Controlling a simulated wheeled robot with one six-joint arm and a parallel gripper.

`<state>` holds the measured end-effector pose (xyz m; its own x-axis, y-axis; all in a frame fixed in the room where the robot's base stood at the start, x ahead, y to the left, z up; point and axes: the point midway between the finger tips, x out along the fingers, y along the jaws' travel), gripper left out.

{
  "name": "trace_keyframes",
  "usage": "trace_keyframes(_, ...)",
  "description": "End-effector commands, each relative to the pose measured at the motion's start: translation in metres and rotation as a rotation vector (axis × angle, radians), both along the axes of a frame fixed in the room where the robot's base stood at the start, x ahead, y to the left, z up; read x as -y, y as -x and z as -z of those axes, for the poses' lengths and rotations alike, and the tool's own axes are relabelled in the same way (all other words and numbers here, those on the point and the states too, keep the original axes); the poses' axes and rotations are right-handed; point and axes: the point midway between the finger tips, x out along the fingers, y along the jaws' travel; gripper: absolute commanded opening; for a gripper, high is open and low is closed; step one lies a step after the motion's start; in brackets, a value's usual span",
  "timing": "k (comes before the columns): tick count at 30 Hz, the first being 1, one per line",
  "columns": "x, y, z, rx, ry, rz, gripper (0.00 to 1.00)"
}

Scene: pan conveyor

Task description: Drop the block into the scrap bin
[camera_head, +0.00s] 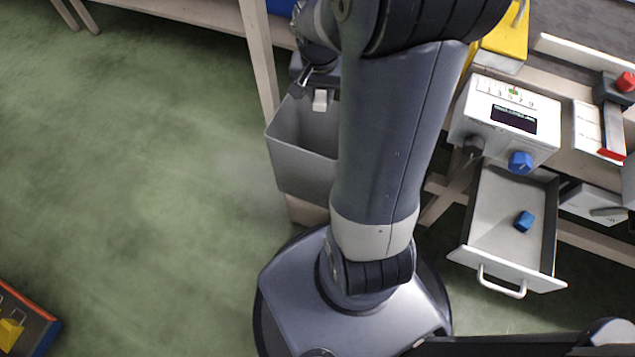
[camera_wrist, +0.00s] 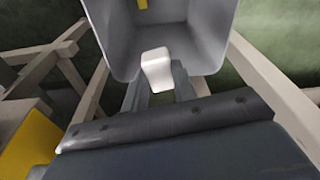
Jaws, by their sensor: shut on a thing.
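My gripper (camera_head: 318,90) is shut on a small white block (camera_head: 320,101), held at the mouth of a grey open-topped bin (camera_head: 300,165). In the wrist view, the white block (camera_wrist: 157,68) sits between the two fingertips (camera_wrist: 160,82). The grey bin (camera_wrist: 205,35) lies beyond it, and its inside is partly visible, with a bit of something yellow (camera_wrist: 143,4) in it. My arm hides the right side of the bin in the head view.
To the right, an open drawer (camera_head: 490,205) holds a blue block (camera_head: 524,221). Above it stands a white box (camera_head: 480,110) with a blue knob (camera_head: 520,162). Wooden legs (camera_head: 259,60) flank the bin. Green floor on the left is mostly clear.

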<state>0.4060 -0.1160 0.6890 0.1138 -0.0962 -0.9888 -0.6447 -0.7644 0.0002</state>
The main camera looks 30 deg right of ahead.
Motion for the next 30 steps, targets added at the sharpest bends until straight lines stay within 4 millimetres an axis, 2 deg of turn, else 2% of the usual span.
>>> trace_keyframes(1,0.000,0.000,0.005,0.000,0.000,0.000,0.05)
trace_keyframes(9,0.000,0.000,0.004,0.000,0.000,0.000,0.05)
trace_keyframes(10,0.000,0.000,0.004,0.000,0.000,0.000,0.27)
trace_keyframes(19,0.000,0.000,0.004,0.000,0.000,-0.001,0.51)
trace_keyframes(26,0.000,0.000,0.003,0.001,0.001,-0.001,0.51)
trace_keyframes(30,-0.001,0.001,-0.010,0.003,0.001,-0.001,0.51)
